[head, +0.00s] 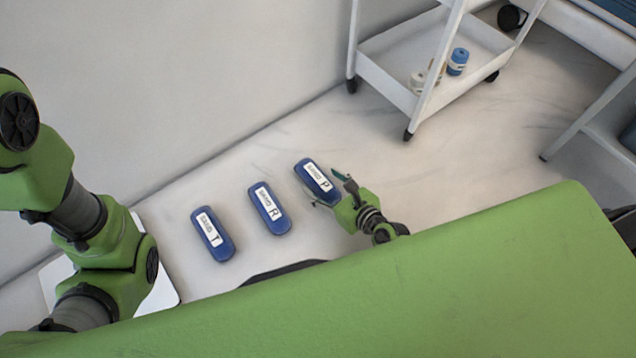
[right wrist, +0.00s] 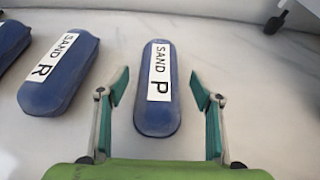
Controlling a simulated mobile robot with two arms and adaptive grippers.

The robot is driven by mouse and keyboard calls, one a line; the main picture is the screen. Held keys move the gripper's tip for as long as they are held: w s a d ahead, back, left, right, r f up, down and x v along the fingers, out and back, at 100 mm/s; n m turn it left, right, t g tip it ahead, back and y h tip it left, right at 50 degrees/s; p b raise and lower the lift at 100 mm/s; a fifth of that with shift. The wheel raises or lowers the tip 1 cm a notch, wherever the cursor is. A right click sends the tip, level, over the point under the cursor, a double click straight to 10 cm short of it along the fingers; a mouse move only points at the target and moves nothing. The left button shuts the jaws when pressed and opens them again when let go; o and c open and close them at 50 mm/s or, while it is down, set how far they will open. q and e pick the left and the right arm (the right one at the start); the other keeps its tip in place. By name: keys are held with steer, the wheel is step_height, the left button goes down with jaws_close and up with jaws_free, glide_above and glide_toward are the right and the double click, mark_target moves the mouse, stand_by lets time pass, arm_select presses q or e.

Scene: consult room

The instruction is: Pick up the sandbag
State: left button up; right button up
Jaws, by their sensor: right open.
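Three blue sandbags with white labels lie in a row on the pale floor. The one marked P (head: 316,178) is farthest right in the head view, the one marked R (head: 269,208) is in the middle, and the one marked T (head: 211,235) is at left. My right gripper (head: 331,190) is open at the P sandbag. In the right wrist view, the P sandbag (right wrist: 158,90) lies between the spread fingers (right wrist: 159,90), with a gap on both sides. The R sandbag (right wrist: 60,72) is left of the fingers. My left gripper is out of view; only its arm shows.
A white trolley (head: 385,85) stands at the back, with a blue-and-white item (head: 458,62) and other small items on its lower shelf. A wall (head: 170,80) runs behind the sandbags. Bare floor (head: 450,160) lies right of the P sandbag.

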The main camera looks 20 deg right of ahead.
mark_target(323, 182)
steer(key=shift+b+x, duration=0.4)
steer(key=shift+x, duration=1.1)
jaws_close()
steer(key=shift+w+r, duration=0.1)
steer(key=shift+r, duration=0.1)
